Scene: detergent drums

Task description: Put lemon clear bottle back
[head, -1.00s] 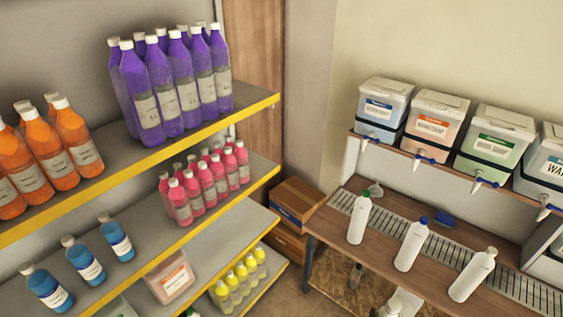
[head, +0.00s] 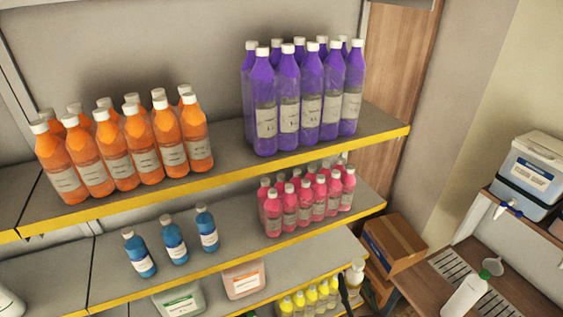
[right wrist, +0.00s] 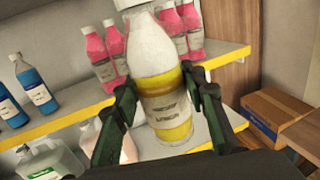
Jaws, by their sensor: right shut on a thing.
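My right gripper (right wrist: 160,100) is shut around a bottle (right wrist: 158,75) in the right wrist view. The bottle has a pale upper part, a yellow lower part and a light label; its top is cut off by the frame edge. In the head view, the bottle's light cap and neck (head: 356,270) show at the bottom, beside the dark gripper (head: 346,292), near the right end of the lower shelf. Several yellow bottles (head: 311,296) with light caps stand in rows on that lower shelf, just left of the gripper. My left gripper is not in view.
Pink bottles (head: 305,207) stand on the shelf above, with blue bottles (head: 173,240) to their left. Purple (head: 288,95) and orange bottles (head: 135,143) fill the upper shelf. A cardboard box (head: 395,245) and a workbench (head: 435,290) lie to the right.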

